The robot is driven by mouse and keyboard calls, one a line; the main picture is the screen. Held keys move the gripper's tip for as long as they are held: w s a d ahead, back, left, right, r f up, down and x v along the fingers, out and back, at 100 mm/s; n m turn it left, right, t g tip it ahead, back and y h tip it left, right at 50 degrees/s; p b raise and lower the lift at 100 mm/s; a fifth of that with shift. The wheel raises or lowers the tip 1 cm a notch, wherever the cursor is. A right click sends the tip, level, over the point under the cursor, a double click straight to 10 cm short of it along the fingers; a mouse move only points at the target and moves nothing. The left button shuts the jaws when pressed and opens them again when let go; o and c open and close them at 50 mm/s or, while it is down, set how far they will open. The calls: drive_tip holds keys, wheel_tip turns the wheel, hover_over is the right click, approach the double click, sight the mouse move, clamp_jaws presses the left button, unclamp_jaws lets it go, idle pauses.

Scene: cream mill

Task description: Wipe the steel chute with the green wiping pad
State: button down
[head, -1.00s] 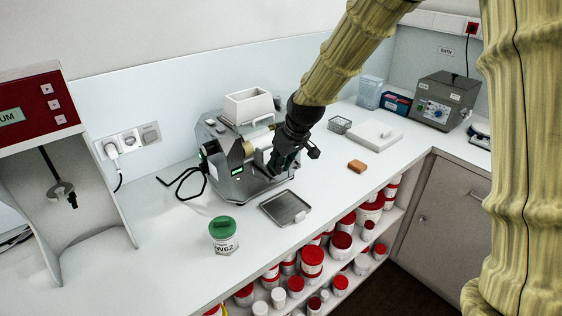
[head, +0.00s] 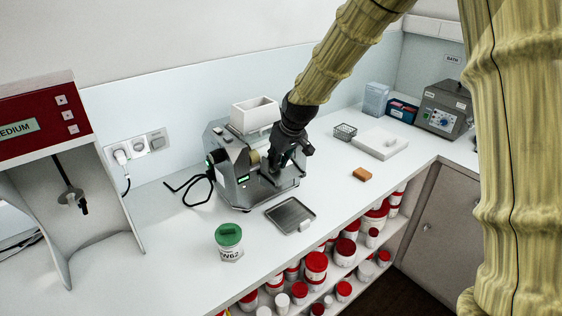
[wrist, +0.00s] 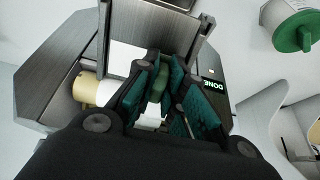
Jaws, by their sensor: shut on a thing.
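The mill (head: 240,178) stands on the bench with a white hopper on top and a small green-lit display. My gripper (head: 274,166) reaches down at its front right side. In the wrist view my gripper (wrist: 158,95) is shut on the green wiping pad (wrist: 160,78), largely covered by the dark teal-lined fingers. The steel chute (wrist: 151,38) is a channel between two raised side walls, just above the pad in that view. I cannot tell whether the pad touches it. A pale roller (wrist: 90,90) lies left of the fingers, and the display (wrist: 221,85) reads DONE.
A steel tray (head: 291,214) and a green-lidded jar (head: 229,241) stand in front of the mill. A brown block (head: 362,174), a white slab (head: 381,143) and a wire basket (head: 345,131) lie to the right. Red-lidded jars fill the shelf below.

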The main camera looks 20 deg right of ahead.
drive_tip(key=shift+w+r, duration=0.1)
drive_tip(key=shift+r, duration=0.05)
drive_tip(key=shift+s+d+f, duration=0.15)
drive_tip(key=shift+s+f, duration=0.35)
drive_tip(key=shift+s, duration=0.1)
drive_tip(key=shift+s+d+f, duration=0.2)
drive_tip(key=shift+s, duration=0.3)
drive_tip(key=shift+s+d+f, duration=0.2)
drive_tip(key=shift+s+f, duration=0.05)
drive_tip(key=shift+s, duration=0.25)
drive_tip(key=shift+s+d+f, duration=0.2)
drive_tip(key=shift+s, duration=0.3)
drive_tip(key=shift+r+p, duration=0.3)
drive_tip(key=shift+r, duration=0.2)
wheel_tip(320, 180, up, 7)
drive_tip(key=s+p, duration=0.1)
drive_tip(key=p, duration=0.3)
drive_tip(key=shift+d+p, duration=0.15)
drive_tip(key=shift+p, duration=0.25)
